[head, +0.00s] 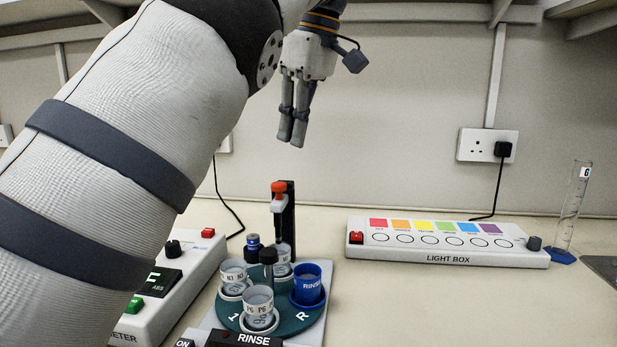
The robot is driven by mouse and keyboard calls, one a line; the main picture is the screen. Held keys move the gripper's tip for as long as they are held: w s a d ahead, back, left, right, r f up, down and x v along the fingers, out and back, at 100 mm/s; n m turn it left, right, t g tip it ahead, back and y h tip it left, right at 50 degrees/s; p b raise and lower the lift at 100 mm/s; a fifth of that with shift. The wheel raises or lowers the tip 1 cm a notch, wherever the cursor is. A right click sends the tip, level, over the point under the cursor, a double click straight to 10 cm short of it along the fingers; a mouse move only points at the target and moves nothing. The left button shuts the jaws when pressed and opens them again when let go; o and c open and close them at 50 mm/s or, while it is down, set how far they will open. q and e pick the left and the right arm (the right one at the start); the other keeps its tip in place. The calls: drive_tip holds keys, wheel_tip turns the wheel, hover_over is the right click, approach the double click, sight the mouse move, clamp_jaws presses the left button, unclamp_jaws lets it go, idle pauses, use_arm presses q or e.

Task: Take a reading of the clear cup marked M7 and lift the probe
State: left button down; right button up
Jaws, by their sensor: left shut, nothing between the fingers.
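My left gripper (292,143) hangs in the air, fingers pointing down and together with nothing between them, above the back of the rinse station. Below it a black upright stand with a red-orange top (279,188) holds a white part over the rear cup (282,256). Clear cups stand on a dark green round plate (284,328): the rear one, a left one (233,270) and a front one (258,300). I cannot read M7 on any of them. A blue cup marked RINSE (308,286) is on the right. My right gripper is not in view.
A white meter (199,262) with a dark display and green button is partly hidden by my left arm. A light box (447,243) with coloured squares lies to the right, beside a glass cylinder (572,210). Bench between station and light box is clear.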

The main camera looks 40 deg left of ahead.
use_arm(q)
drive_tip(key=shift+s, duration=0.5)
hover_over(283, 200)
drive_tip(key=f, duration=0.5)
drive_tip(key=shift+d+f+p, duration=0.15)
drive_tip(key=shift+d+p, duration=0.1)
drive_tip(key=shift+p, duration=0.1)
drive_tip(key=shift+w+a+f, duration=0.1)
drive_tip(key=shift+a+f, duration=0.05)
drive_tip(key=shift+f, duration=0.45)
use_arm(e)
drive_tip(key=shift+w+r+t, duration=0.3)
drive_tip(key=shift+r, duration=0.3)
use_arm(q)
wheel_tip(283, 200, down, 5)
drive_tip(key=d, duration=0.1)
drive_tip(key=d+r, duration=0.1)
drive_tip(key=d, duration=0.1)
drive_tip(key=shift+w+r, duration=0.1)
drive_tip(key=shift+w, duration=0.1)
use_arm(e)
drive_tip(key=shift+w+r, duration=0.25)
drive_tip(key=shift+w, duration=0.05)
